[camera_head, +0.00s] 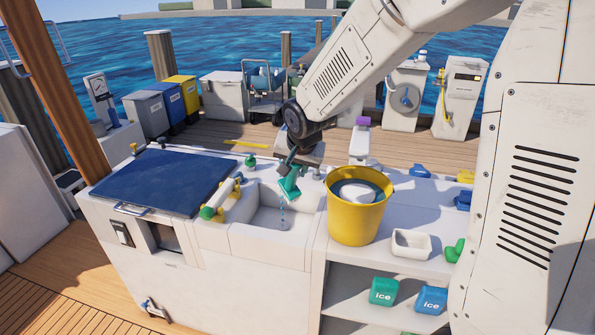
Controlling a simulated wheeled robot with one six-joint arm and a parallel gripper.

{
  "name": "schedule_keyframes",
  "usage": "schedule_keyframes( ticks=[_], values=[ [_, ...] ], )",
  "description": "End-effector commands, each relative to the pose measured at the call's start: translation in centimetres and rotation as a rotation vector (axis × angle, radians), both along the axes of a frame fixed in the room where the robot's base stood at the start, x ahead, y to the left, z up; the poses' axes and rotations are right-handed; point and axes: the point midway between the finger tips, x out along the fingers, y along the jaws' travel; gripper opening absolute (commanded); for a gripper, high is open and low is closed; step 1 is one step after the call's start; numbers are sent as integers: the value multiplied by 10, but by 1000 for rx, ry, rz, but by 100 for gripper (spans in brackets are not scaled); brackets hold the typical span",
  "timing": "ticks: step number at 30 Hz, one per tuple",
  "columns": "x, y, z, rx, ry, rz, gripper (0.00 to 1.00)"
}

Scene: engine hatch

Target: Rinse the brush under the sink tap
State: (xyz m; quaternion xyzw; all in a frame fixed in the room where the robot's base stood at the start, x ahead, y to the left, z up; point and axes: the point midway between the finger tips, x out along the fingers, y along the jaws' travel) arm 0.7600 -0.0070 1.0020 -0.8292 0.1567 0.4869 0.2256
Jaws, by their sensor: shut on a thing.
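My gripper (287,170) hangs over the white sink (257,243) in the middle of the counter, fingers pointing down. It is shut on the green brush (290,188), which is tilted above the basin. A thin bluish streak of water (282,212) shows just below the brush and reaches down toward the basin floor. The tap cannot be made out clearly; my arm and gripper cover the area behind the sink. I cannot tell how much of the brush the water touches.
A dark blue hatch cover (160,184) lies left. Ice packs (384,291) sit on the shelf below.

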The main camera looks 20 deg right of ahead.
Motion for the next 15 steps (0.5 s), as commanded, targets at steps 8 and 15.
schedule_keyframes(
  ticks=[8,15],
  values=[
    [27,-3,-6,1,0,-2,7],
    [41,-4,-8,0,-1,-2,7]
  ],
)
